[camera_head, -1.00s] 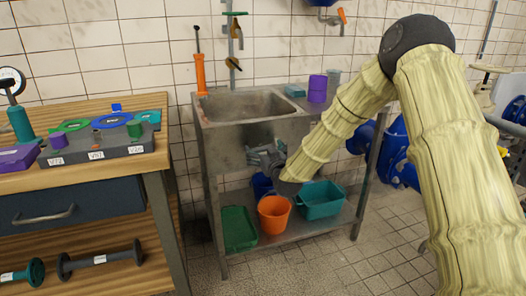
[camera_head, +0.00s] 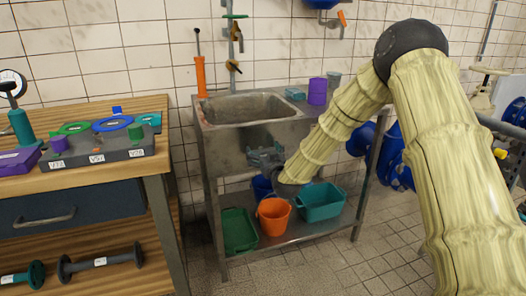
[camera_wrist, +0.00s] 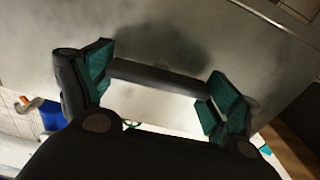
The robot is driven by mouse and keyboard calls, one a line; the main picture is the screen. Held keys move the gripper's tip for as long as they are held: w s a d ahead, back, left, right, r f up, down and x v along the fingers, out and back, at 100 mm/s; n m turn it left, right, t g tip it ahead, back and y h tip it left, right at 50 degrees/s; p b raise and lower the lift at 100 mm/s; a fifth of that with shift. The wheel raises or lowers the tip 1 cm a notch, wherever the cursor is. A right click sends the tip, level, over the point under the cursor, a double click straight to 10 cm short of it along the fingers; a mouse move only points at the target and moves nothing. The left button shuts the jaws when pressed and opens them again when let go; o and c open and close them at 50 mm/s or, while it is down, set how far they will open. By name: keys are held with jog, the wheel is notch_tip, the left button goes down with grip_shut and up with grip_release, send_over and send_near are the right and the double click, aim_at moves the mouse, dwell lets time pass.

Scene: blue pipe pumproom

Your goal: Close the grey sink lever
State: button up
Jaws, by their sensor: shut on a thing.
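The steel sink (camera_head: 212,150) stands against the tiled wall. My gripper (camera_head: 264,155) is at the front face of its basin, reached from the lower right. In the wrist view my gripper (camera_wrist: 160,85) has its two green-padded fingers on either end of a dark grey bar, which appears to be the sink lever (camera_wrist: 165,77). The bar spans the gap between the pads and lies in front of the steel panel. My gripper is shut on it. In the head view the lever cannot be told apart from my fingers.
An orange bucket (camera_head: 273,216), a teal bin (camera_head: 322,203) and a green tray (camera_head: 238,230) stand on the shelf below the sink. A wooden workbench (camera_head: 160,160) is at left. Blue piping (camera_head: 395,160) is behind my arm. Tiled floor is free in front.

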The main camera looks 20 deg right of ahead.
jog(key=o, duration=0.8)
jog(key=shift+s, duration=0.1)
jog(key=s, duration=1.2)
jog(key=shift+d, duration=0.2)
jog(key=shift+f, duration=0.1)
